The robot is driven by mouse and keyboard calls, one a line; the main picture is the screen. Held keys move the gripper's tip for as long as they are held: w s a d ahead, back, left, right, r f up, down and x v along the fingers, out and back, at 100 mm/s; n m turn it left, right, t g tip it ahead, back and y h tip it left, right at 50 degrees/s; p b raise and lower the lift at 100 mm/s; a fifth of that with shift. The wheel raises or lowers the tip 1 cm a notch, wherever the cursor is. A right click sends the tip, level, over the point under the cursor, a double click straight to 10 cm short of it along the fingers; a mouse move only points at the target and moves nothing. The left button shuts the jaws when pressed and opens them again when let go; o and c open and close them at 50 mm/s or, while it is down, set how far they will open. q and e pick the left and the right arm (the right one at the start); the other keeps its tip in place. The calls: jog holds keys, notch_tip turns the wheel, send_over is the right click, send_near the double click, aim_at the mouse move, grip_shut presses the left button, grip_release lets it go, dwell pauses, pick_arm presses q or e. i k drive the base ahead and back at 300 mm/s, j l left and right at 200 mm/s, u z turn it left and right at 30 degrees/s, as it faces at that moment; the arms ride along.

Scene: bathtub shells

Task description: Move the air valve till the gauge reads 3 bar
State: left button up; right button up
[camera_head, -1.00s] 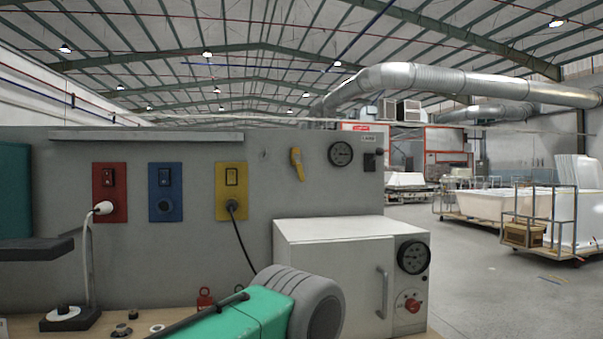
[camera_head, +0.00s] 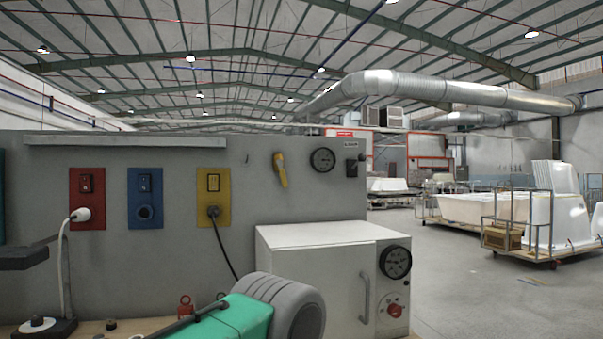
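A yellow valve lever (camera_head: 281,169) is on the upright grey panel (camera_head: 100,257), its handle pointing down with a slight tilt. A round dark gauge (camera_head: 322,160) is just to its right; its needle is too small to read. A second dark gauge (camera_head: 396,262) is on the front of a white cabinet, above a red knob (camera_head: 395,311). Neither of my grippers shows in the head view, and nothing is seen touching the yellow lever.
Red (camera_head: 87,198), blue (camera_head: 145,198) and yellow (camera_head: 214,197) socket plates line the panel. The white cabinet (camera_head: 312,285) stands right of centre. A green-and-grey object (camera_head: 240,315) fills the lower middle foreground. Open floor (camera_head: 470,290) and tub carts lie to the right.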

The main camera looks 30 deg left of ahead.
aim_at(279, 162)
jog(key=i+l+u, duration=0.2)
jog(key=i+u, duration=0.25)
jog(key=i+l+u, duration=0.65)
jog(key=u, duration=0.2)
jog(key=i+l+u, duration=0.2)
jog(key=l+u, duration=0.25)
jog(key=i+l+u, duration=0.15)
jog(key=l+u, duration=0.25)
jog(key=l, duration=0.25)
jog(key=l+u, duration=0.45)
jog(key=l, duration=0.15)
jog(key=l+u, duration=0.45)
jog(key=l, duration=0.2)
jog(key=k+l+u, duration=0.15)
jog(key=l+u, duration=0.25)
jog(key=l, duration=0.15)
